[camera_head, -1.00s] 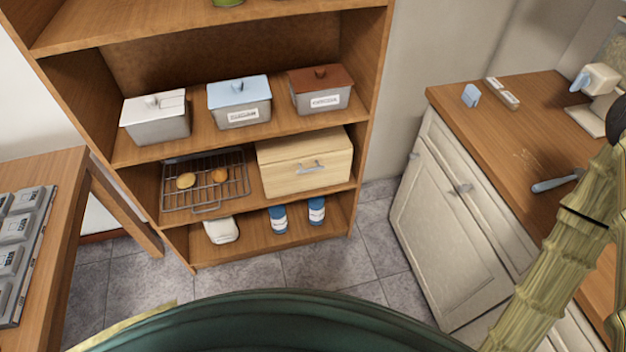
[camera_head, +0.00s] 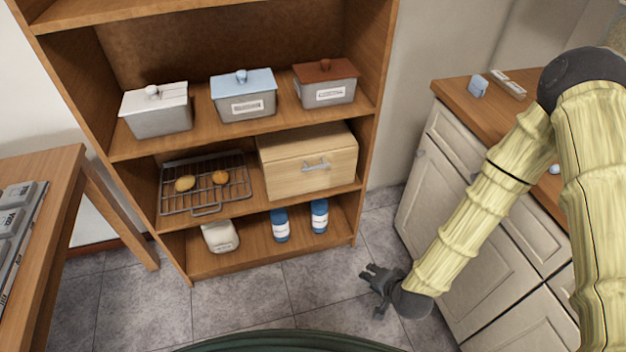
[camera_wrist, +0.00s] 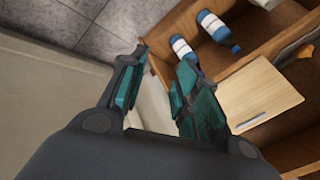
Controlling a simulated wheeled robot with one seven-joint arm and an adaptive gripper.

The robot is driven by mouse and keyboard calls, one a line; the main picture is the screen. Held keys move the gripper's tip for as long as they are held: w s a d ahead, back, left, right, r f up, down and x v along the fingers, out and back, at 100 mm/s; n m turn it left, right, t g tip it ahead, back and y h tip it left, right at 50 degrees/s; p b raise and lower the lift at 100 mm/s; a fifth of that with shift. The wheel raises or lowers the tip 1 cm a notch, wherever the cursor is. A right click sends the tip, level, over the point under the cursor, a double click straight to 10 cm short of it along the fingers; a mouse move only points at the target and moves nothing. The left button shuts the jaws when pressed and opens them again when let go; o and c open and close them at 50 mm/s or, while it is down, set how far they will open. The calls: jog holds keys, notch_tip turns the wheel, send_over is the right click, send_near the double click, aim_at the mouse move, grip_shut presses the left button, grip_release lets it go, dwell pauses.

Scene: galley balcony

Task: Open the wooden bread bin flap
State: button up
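The wooden bread bin (camera_head: 307,161) is a pale box on the middle shelf, right side. Its front flap is shut, with a grey bar handle (camera_head: 316,165) near the top of the front. The bin also shows in the wrist view (camera_wrist: 247,92), with its handle (camera_wrist: 250,121). My gripper (camera_head: 372,280) is in front of the shelf unit, apart from the bin, below and to the right of it. In the wrist view my gripper (camera_wrist: 157,88) has its two fingers spread, with nothing between them.
A wire rack (camera_head: 205,184) with two buns stands left of the bin. Lidded tins, such as the blue-lidded one (camera_head: 243,97), stand on the shelf above. Blue-and-white jars (camera_head: 280,225) stand below. A cream cabinet (camera_head: 450,200) is at right. Tiled floor (camera_head: 240,290) in front is clear.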

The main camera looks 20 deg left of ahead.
jog(key=w+a+r+m+t+y+b, duration=0.1)
jog(key=w+a+r+m+t+b, duration=0.15)
jog(key=w+a, duration=0.35)
jog(key=w+a+r+m+t+y+b, duration=0.1)
jog(key=w+a+r+t+y+b, duration=0.15)
jog(key=w+a, duration=0.4)
jog(key=m+t+b, duration=0.2)
jog(key=m+b, duration=0.1)
send_near(315, 167)
jog(key=shift+y, duration=0.45)
jog(key=x, duration=0.7)
jog(key=f+b+x, duration=0.1)
jog(key=x, duration=0.2)
jog(key=shift+w+d, duration=0.15)
jog(key=shift+w, duration=0.05)
grip_shut()
